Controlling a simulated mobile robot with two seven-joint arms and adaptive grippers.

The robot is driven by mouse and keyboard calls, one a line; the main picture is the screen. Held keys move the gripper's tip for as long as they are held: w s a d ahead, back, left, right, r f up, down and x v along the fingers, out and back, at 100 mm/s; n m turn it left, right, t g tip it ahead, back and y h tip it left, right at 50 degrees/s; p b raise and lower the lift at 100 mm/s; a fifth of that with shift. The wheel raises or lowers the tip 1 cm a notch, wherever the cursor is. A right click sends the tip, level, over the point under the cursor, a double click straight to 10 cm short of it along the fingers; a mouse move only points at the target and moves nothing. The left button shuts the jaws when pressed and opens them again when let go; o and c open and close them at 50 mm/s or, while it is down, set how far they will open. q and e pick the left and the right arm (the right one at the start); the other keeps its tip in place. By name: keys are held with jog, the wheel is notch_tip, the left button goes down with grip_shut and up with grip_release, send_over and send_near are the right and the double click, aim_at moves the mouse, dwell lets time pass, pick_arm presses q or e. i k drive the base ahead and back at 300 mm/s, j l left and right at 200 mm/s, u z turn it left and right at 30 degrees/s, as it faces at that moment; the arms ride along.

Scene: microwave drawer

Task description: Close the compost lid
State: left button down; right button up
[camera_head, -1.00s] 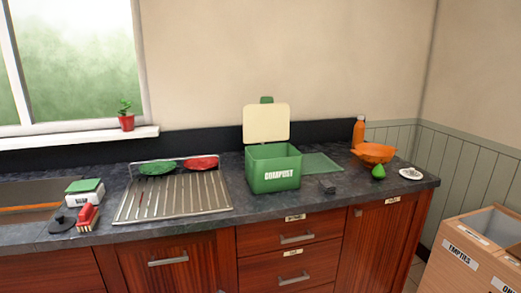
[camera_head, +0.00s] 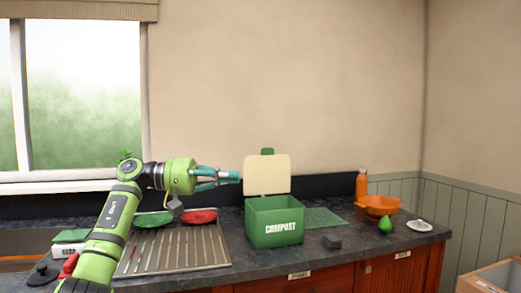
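The green compost bin (camera_head: 274,222) stands on the dark counter with its lid (camera_head: 267,174) raised upright at the back. The lid's inner face is cream, and a green tab (camera_head: 267,152) sticks up above it. My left gripper (camera_head: 235,178) is in the air to the left of the lid, its fingers pointing right toward the lid's left edge. It looks empty. Its fingertips lie close together in this view, and I cannot tell whether they touch or how far they are from the lid. My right gripper is not in view.
A metal drying rack (camera_head: 178,250) with a green plate (camera_head: 153,219) and a red plate (camera_head: 199,216) lies left of the bin. A dark block (camera_head: 332,241), a green pear (camera_head: 385,224), an orange bowl (camera_head: 378,205) and an orange bottle (camera_head: 361,186) stand to the right.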

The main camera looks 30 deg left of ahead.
aim_at(266, 174)
jog(key=i+j, duration=1.55)
jog(key=j, duration=0.15)
